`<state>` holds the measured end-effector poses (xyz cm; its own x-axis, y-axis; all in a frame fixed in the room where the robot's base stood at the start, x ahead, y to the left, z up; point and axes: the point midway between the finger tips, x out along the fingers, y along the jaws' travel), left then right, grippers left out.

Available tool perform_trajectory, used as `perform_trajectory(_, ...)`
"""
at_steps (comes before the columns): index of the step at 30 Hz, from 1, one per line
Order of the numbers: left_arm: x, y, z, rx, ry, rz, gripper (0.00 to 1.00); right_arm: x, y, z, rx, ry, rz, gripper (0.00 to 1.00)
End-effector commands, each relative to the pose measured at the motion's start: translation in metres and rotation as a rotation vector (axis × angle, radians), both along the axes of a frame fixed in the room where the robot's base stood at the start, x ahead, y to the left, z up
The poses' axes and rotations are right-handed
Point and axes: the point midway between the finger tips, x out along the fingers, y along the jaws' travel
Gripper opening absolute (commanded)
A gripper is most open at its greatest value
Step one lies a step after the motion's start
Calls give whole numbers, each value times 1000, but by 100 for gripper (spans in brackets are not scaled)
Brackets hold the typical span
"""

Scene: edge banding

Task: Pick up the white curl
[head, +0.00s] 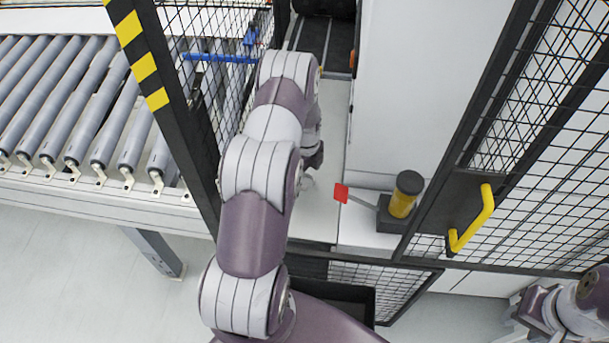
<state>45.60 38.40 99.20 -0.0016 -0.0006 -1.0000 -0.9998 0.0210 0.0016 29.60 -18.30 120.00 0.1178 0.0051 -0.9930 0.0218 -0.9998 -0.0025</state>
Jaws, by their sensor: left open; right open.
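A faint, pale shape that looks like the white curl (307,186) lies on the light surface just below my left gripper. It is small and hard to make out against that surface. My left gripper (314,160) is a dark shape at the far end of my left arm, close above the curl. It is open and holds nothing that I can see; my arm hides most of it. My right gripper (517,308) is at the lower right, far from the curl. It is open and only partly shown.
A striped post (143,60) and a roller conveyor (75,100) are at the left. Mesh fencing (545,110) with a yellow handle (474,220) is at the right.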

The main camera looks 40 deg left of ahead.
Motion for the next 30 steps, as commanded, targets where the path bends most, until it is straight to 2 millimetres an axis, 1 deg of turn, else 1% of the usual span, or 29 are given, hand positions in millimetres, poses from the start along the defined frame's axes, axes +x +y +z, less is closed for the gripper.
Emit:
perform_trajectory(1,-1,1,-3,-1,2,0,83,0,0,12,0,-1,0,43)
perform_trajectory(3,0,1,-15,0,0,0,83,0,0,13,0,0,0,43)
perform_trajectory(6,0,1,-23,1,-1,1,83,0,0,13,0,0,0,43)
perform_trajectory(11,0,1,-24,1,-2,1,83,0,0,12,0,0,0,43)
perform_trajectory(14,0,1,-24,1,-2,1,54,0,0,12,0,0,0,43)
perform_trajectory(15,0,1,-24,1,-2,1,41,0,0,12,0,0,0,43)
perform_trajectory(16,0,1,-24,1,-2,1,31,0,0,12,0,0,0,43)
perform_trajectory(17,0,1,-24,1,-2,1,24,0,0,12,0,0,0,43)
perform_trajectory(26,1,1,-22,1,-3,1,24,0,0,11,0,0,0,43)
perform_trajectory(29,1,1,-14,2,-5,1,24,0,0,6,0,0,0,43)
perform_trajectory(30,1,1,-8,2,-4,1,24,0,0,2,0,0,0,43)
